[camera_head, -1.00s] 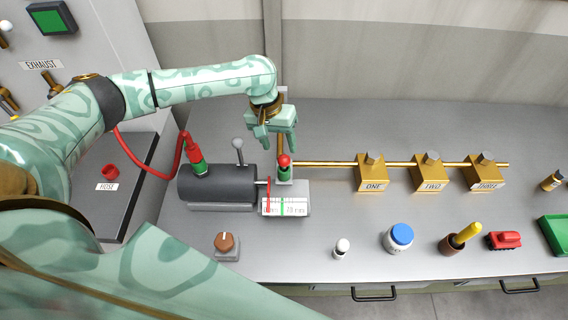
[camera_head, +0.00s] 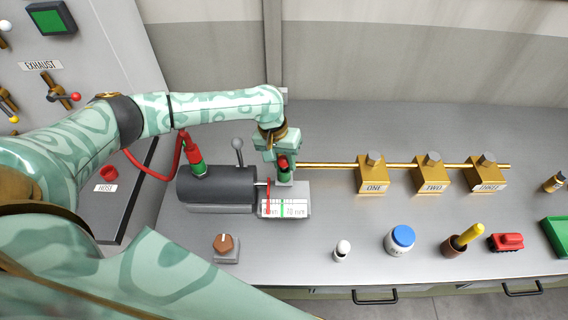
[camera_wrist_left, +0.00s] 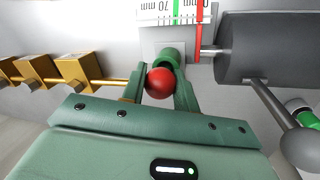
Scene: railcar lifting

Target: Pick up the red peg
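The red peg (camera_head: 284,162) shows as a round red head above a green collar, behind the white gauge block. In the left wrist view its red head (camera_wrist_left: 160,83) sits between my fingers, with the green collar (camera_wrist_left: 169,60) just beyond. My left gripper (camera_head: 282,169) is lowered around the peg from above. Its fingers (camera_wrist_left: 161,82) stand apart on either side of the red head; whether they touch it I cannot tell. The peg's lower part is hidden. My right gripper is not in view.
A dark cylinder (camera_head: 218,188) with a grey ball lever (camera_head: 238,145) stands close left of the gripper. The gauge block (camera_head: 285,208) is in front. A brass rod (camera_head: 333,165) runs right to brass blocks (camera_head: 374,178). Small objects line the front edge.

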